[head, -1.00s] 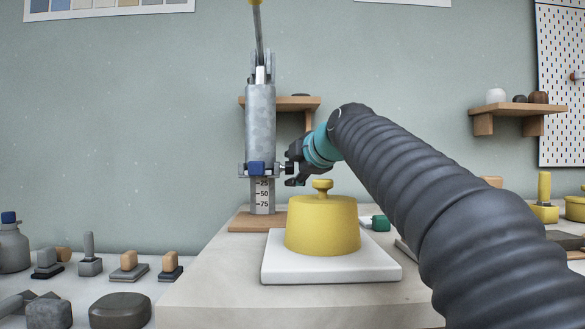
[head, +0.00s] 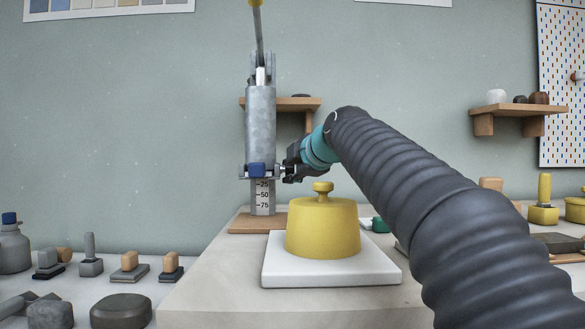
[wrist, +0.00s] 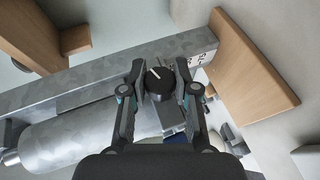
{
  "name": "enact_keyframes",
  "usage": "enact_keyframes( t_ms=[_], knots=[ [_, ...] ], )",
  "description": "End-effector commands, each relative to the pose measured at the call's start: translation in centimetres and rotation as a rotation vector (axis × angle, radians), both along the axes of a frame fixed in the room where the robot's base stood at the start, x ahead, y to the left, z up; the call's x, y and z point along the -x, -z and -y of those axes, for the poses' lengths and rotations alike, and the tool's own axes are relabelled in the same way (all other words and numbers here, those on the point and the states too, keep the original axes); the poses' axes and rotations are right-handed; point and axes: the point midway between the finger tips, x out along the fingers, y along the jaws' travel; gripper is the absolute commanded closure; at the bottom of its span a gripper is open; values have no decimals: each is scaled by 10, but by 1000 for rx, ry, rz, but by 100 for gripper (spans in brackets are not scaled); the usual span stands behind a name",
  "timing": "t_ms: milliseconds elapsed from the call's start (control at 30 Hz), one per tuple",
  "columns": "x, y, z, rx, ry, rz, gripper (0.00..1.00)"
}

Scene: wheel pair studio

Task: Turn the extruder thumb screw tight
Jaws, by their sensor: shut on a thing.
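The extruder (head: 260,125) is a grey metal cylinder on an upright at the left end of the bench, with a scale plate (head: 262,197) below it. Its thumb screw (wrist: 159,85) is a black round knob with a white line on top, seen in the wrist view between my fingertips. My gripper (wrist: 160,74) is shut on the thumb screw, one finger on each side. In the head view my gripper (head: 287,169) reaches the extruder's clamp from the right, and the knob is mostly hidden there.
A yellow lidded pot (head: 322,228) stands on a white slab (head: 330,272) just below my arm. A blue block (head: 256,170) sits on the clamp. A wooden wall shelf (head: 297,103) is behind the extruder. Several small tools and stones stand at the lower left.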

Motion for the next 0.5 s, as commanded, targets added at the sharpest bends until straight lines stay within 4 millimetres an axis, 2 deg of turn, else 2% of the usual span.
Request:
enact_keyframes(
  t_ms=[200,500],
  knots=[
    [-1,-8,0,3,1,-100,100],
    [-1,-9,0,3,0,-296,100]
  ],
)
